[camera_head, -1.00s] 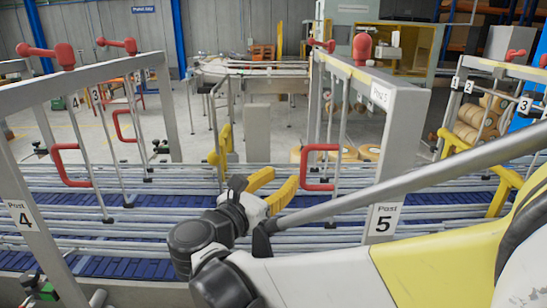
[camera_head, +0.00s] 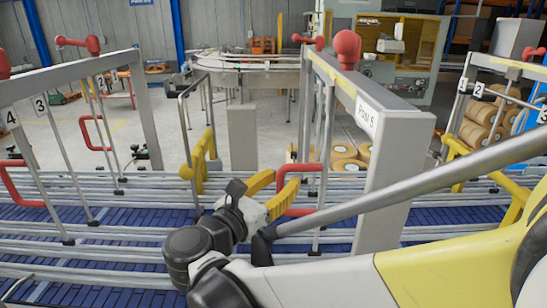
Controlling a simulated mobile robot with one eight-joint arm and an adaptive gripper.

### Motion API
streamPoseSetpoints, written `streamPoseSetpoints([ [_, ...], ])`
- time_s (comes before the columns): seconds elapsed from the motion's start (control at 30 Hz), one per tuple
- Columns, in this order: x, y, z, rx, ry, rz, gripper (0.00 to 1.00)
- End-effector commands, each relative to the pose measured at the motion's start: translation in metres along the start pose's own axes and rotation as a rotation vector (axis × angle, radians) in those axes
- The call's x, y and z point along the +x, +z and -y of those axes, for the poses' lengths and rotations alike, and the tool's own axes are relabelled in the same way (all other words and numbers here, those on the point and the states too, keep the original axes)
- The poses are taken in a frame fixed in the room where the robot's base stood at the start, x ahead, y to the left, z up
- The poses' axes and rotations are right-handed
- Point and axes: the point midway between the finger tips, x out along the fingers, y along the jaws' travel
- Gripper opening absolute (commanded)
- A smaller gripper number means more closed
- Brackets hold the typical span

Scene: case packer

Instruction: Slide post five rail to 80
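Post 5 (camera_head: 384,190) is the grey frame right of centre, with a "Post 5" label on its beam. A yellow scale strip (camera_head: 330,72) runs along the beam top; its numbers are too small to read. Red knobs (camera_head: 347,48) sit on the beam. Below it, a red loop handle (camera_head: 298,168) is joined to thin upright rods over the conveyor. My gripper (camera_head: 285,178) has its two yellow fingers apart. The handle's left side shows between the fingertips; I cannot tell whether they touch it. The fingers hide part of the handle.
Another post frame with red handles (camera_head: 84,134) stands left, and one with a yellow handle (camera_head: 515,200) stands right. The blue roller conveyor (camera_head: 110,218) crosses below with metal guide rails. A yellow handle (camera_head: 202,162) on a rod stands just left of my gripper.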

Motion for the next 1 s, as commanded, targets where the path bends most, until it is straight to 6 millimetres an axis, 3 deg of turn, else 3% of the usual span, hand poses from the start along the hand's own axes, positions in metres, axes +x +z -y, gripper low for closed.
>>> streamPoseSetpoints([
  [0.1, 0.0000, -0.0001, 0.0000, 0.000, 0.000, 0.000, 0.38],
  [0.23, 0.0000, -0.0001, 0.0000, 0.000, 0.000, 0.000, 0.00],
  [0.7, 0.0030, -0.0001, -0.0019, 0.000, 0.000, -0.001, 0.00],
  [0.73, 0.0030, -0.0001, -0.0019, 0.000, 0.000, -0.001, 0.17],
  [0.8, 0.0030, -0.0001, -0.0019, 0.000, 0.000, -0.001, 0.38],
  [1.0, 0.0029, -0.0001, -0.0019, 0.000, 0.000, 0.000, 0.38],
])
